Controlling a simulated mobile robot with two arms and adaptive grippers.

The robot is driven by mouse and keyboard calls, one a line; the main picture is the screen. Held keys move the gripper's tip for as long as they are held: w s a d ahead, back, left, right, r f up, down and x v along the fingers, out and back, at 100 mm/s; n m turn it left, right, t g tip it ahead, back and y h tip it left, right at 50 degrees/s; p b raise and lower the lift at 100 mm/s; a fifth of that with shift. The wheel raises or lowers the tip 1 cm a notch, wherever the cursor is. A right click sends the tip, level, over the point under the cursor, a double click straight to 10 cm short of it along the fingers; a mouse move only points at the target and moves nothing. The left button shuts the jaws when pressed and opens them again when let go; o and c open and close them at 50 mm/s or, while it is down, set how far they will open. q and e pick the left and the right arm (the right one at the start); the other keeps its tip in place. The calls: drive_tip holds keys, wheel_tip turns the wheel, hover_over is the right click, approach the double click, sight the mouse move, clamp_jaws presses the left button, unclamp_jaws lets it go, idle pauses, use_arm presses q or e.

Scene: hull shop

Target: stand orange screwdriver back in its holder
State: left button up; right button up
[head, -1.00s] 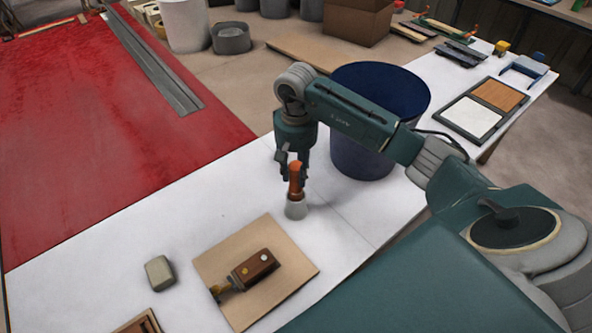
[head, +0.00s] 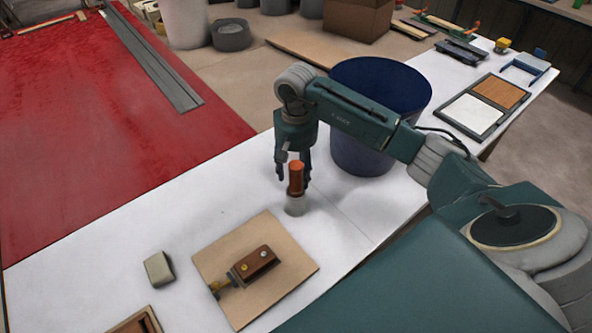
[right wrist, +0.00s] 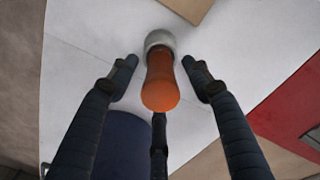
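The orange screwdriver (head: 296,180) stands upright, with its handle above a small grey-white holder (head: 295,206) on the white table; any shaft is hidden inside. In the right wrist view the orange handle (right wrist: 160,83) points toward the camera, with the pale rim of the holder (right wrist: 159,38) behind it. My right gripper (head: 292,176) is around the handle from above. In the right wrist view its fingers (right wrist: 160,75) are spread, with gaps on both sides of the handle. My left gripper is in neither view.
A tan board (head: 221,265) with a brown tool (head: 255,263) lies in front of the holder, and a beige block (head: 159,268) sits left of it. A dark blue bin (head: 365,150) stands behind my right arm. A framed tray (head: 468,113) lies at the right.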

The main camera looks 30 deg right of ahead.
drive_tip(key=shift+r, duration=0.1)
drive_tip(key=shift+r+p, duration=0.3)
drive_tip(key=shift+p, duration=0.15)
drive_tip(key=shift+w+r, duration=0.1)
drive_tip(key=shift+r, duration=0.25)
wheel_tip(320, 180, up, 10)
drive_tip(key=b, duration=0.3)
drive_tip(key=shift+r, duration=0.75)
